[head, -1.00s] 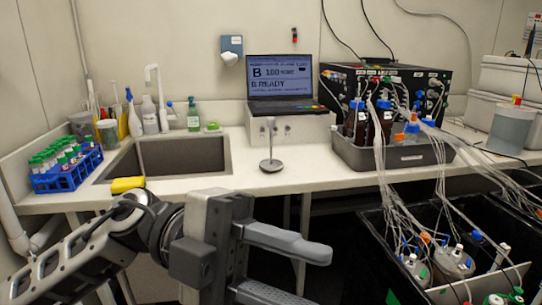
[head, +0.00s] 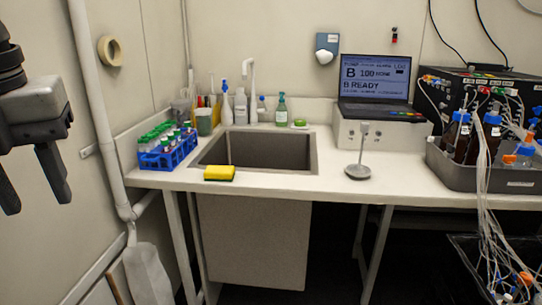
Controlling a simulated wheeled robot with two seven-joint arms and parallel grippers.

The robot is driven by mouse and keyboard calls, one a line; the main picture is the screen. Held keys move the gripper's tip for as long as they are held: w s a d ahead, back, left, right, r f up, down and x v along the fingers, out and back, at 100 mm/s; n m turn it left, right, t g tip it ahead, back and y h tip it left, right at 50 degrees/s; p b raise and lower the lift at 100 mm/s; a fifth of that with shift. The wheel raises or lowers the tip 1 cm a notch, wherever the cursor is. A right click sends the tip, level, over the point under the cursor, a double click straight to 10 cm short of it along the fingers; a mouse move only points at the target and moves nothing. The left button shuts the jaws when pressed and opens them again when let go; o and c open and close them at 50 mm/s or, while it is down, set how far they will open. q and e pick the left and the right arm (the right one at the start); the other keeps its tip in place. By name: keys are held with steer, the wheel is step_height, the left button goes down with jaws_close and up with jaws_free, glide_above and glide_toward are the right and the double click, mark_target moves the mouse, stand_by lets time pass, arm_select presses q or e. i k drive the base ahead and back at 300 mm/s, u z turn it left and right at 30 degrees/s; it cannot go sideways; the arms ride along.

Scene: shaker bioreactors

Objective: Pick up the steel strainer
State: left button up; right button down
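A small grey metal item (head: 358,171) stands on the white counter, right of the sink and in front of the laptop. It has a round, shallow base and a thin upright stem with a small top. It looks like the steel strainer, but I cannot make out any mesh. My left gripper (head: 36,208) hangs at the far left edge of the head view, fingers pointing down with a gap between them. It is open and empty, far from the metal item. My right gripper is out of view.
The sink (head: 215,155) has a yellow sponge (head: 219,173) at its front edge. A blue tube rack (head: 168,154) stands left, bottles behind. A laptop (head: 375,80) sits on a white box. A grey tray (head: 500,178) of bottles and tubing stands right. Counter around the metal item is clear.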

mark_target(358, 171)
steer(key=i, duration=1.65)
steer(key=z, duration=0.65)
steer(key=i, duration=0.4)
steer(key=z, duration=1.95)
